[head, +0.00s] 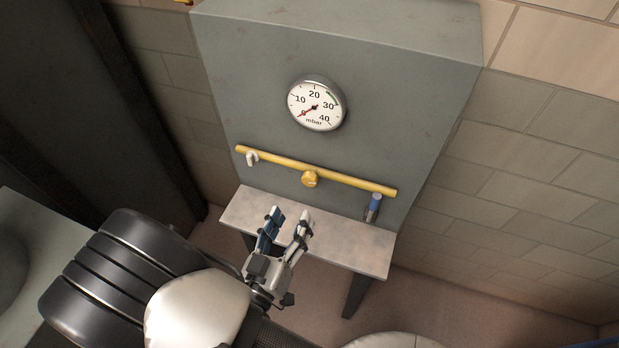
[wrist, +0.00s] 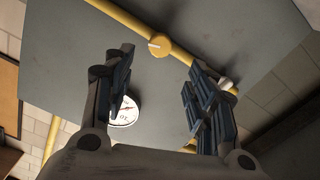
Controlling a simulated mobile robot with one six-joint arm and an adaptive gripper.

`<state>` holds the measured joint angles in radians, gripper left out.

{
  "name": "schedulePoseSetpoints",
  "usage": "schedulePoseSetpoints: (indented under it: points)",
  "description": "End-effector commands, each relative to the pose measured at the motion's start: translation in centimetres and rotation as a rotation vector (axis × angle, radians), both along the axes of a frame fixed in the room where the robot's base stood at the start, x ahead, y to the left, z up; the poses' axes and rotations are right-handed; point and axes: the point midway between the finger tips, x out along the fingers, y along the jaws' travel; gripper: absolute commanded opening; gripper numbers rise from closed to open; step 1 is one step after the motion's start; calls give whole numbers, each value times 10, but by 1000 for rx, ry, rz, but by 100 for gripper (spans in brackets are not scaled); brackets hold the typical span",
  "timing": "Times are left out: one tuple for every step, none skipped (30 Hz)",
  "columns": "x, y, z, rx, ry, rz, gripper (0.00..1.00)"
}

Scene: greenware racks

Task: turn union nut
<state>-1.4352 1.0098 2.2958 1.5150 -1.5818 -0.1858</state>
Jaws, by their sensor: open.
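A yellow pipe (head: 345,178) runs across the grey panel, sloping down to the right. A round yellow fitting (head: 310,179) sits at its middle; it also shows in the wrist view (wrist: 159,45) with a pale mark on its face. A small white fitting (head: 251,158) hangs near the pipe's left end. I cannot tell for sure which fitting is the union nut. My gripper (head: 289,215) is open and empty over the shelf, below the pipe in the head view. In the wrist view, the round fitting shows between and beyond the fingers, apart from them.
A round pressure gauge (head: 316,104) is on the panel above the pipe, its red needle near 0. A pale shelf (head: 350,250) juts out below. A blue and dark cylinder (head: 373,207) stands at its right back. A tiled wall (head: 540,170) is at right.

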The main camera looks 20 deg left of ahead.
Motion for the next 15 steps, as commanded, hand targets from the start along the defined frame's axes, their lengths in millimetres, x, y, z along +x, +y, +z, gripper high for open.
schedulePoseSetpoints:
  points:
    - [13,-4,-1,1,0,-9,52]
    - [19,-4,-1,1,1,-8,52]
    - [28,-4,-1,1,2,-7,52]
    - [35,-5,-1,1,1,-8,52]
    - [41,-6,-1,2,0,-9,52]
    - [50,-6,-1,3,0,-8,52]
    - [57,-6,-1,2,1,-7,52]
    - [63,-7,-1,2,0,-8,52]
    - [72,-8,-1,2,0,-8,52]
    - [78,-8,-1,3,1,-6,52]
    - [83,-8,-1,3,1,-7,52]
    - [90,-9,-1,2,1,-6,52]
    - [95,-9,-1,2,0,-4,52]
    - [100,-10,-1,2,0,-4,52]
    - [105,-9,-1,2,2,-4,52]
